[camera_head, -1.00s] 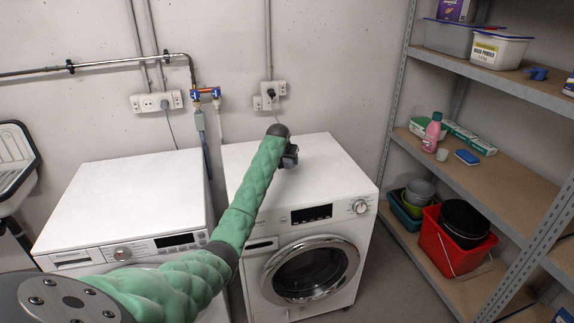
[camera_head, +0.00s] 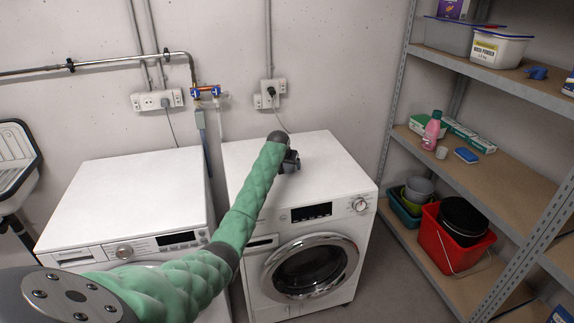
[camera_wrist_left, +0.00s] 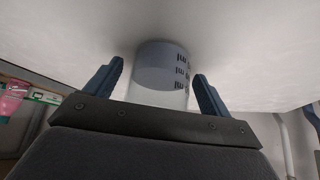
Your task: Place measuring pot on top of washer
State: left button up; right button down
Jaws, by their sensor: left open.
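The measuring pot (camera_wrist_left: 160,85) is a small clear and greyish cup with dark printed markings in the left wrist view. Its far end appears to meet the white top of the right-hand washer (camera_head: 325,165). My left gripper (camera_wrist_left: 158,70) is open, with one dark finger on each side of the pot and a visible gap at both sides. In the head view the left gripper (camera_head: 291,161) is low over the middle of that washer's top, and the pot is hidden behind it. My right gripper is not in view.
A second white machine (camera_head: 130,200) stands at the left. A metal shelf rack at the right holds a pink bottle (camera_head: 432,130), a small cup (camera_head: 441,153), a blue sponge (camera_head: 466,155) and a red bucket (camera_head: 455,245). The washer top around the gripper is clear.

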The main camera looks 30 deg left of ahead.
pick_arm(q)
jog(key=shift+r, duration=0.1)
jog(key=shift+s+r, duration=0.2)
jog(key=shift+r, duration=0.05)
jog(key=b+v, duration=0.2)
jog(key=v, duration=0.9)
jog(key=shift+r+b, duration=0.2)
jog(key=shift+b, duration=0.2)
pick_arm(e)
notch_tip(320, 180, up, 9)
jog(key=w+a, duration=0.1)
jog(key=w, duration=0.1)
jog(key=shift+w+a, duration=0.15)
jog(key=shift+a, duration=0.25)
pick_arm(q)
jog(key=shift+d+f, duration=0.1)
